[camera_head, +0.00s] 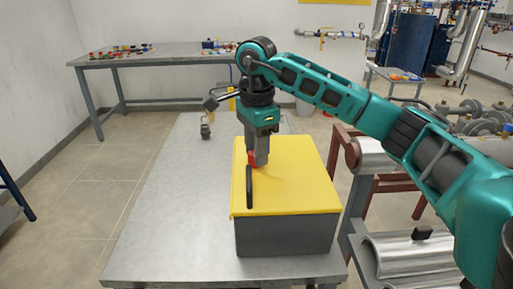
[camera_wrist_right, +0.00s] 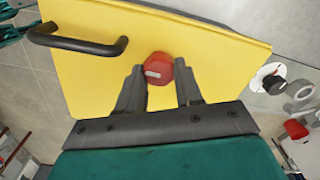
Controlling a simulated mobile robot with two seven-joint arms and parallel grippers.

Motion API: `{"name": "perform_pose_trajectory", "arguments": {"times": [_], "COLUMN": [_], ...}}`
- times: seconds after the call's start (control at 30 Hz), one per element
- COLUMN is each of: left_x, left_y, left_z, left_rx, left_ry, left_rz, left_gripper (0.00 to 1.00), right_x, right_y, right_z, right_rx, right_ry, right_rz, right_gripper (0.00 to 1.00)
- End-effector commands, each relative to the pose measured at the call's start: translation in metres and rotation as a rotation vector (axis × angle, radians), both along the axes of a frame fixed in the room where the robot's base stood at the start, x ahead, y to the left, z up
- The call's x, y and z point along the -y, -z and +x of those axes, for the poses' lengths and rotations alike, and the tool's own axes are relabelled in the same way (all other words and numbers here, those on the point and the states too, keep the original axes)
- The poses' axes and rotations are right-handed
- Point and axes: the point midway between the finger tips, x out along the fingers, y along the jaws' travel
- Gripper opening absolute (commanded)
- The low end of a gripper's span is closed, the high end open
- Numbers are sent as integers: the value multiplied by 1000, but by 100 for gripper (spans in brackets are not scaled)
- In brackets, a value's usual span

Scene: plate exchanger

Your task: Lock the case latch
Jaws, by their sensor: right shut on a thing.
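The case has a yellow lid (camera_head: 300,185) lying on a dark grey body (camera_head: 290,236). In the wrist view the lid (camera_wrist_right: 90,90) carries a black handle (camera_wrist_right: 80,45) and a red latch knob (camera_wrist_right: 158,66) with a pale mark on its face. The handle also shows upright in the head view (camera_head: 249,188). My right gripper (camera_head: 258,160) points down at the lid, shut on the red latch knob, with one finger on each side of it in the wrist view (camera_wrist_right: 159,72). In the head view the gripper mostly hides the knob. My left gripper is not in view.
The case stands on a grey metal table (camera_head: 170,215) with bare room to its left. A small fitting (camera_head: 205,131) stands at the table's back left. A rack with metal cylinders (camera_head: 405,255) is close on the right. A back table (camera_head: 150,57) holds small coloured parts.

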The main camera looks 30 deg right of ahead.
Motion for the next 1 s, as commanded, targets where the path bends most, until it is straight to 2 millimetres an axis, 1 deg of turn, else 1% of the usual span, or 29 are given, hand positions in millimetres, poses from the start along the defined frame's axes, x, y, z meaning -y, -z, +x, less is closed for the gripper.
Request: {"name": "perform_pose_trajectory", "arguments": {"times": [0.27, 0.47, 0.67, 1.0], "left_x": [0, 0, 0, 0], "left_y": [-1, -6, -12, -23], "left_z": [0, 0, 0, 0], "left_rx": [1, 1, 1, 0], "left_ry": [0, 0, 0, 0], "left_rz": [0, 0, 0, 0], "left_gripper": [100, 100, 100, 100], "right_x": [0, 0, 0, 0], "right_y": [0, -1, -2, -2], "right_z": [0, 0, -1, -2], "right_rx": [-1, -1, -2, -1], "right_ry": [16, 95, 243, 565], "right_rz": [0, 0, -1, -1], "right_gripper": [5, 5, 5, 5]}}
